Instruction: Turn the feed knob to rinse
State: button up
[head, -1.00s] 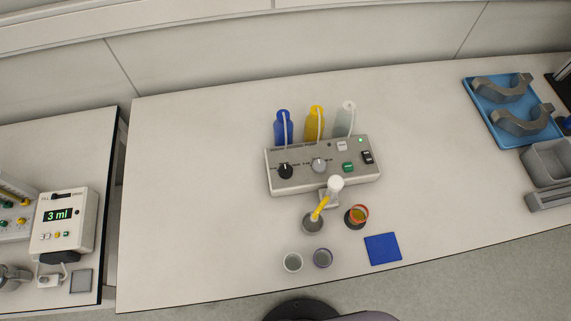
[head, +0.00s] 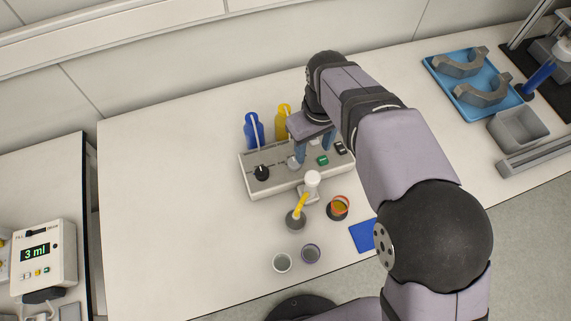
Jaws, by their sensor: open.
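The control box (head: 275,185) stands on the white bench, with a black knob (head: 262,172) at its left and a grey knob (head: 293,162) nearer the middle. The labels are too small to read, so I cannot tell which is the feed knob or where either points. My gripper (head: 311,157) is open above the box, its fingers pointing down. The left finger is close to the grey knob and partly covers it. I cannot tell if they touch. The black knob is clear of the gripper.
A green button (head: 323,160) and a black switch (head: 340,147) sit right of the gripper. A blue bottle (head: 254,130) and a yellow bottle (head: 283,122) stand behind the box. A white-topped spout (head: 312,179) and several cups stand in front. The bench's left part is clear.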

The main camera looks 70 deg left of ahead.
aim_at(262, 172)
jog(key=s+n, duration=0.1)
jog(key=s, duration=0.3)
jog(key=s+a+n, duration=0.1)
jog(key=s, duration=0.3)
jog(key=s+a+n, duration=0.1)
jog(key=s, duration=0.3)
jog(key=shift+s+a+f, duration=0.15)
jog(key=shift+s+a, duration=0.05)
jog(key=shift+s, duration=0.2)
jog(key=shift+w+f+p, duration=0.1)
jog(key=shift+f+p, duration=1.1)
jog(key=shift+f, duration=2.45)
jog(key=c, duration=1)
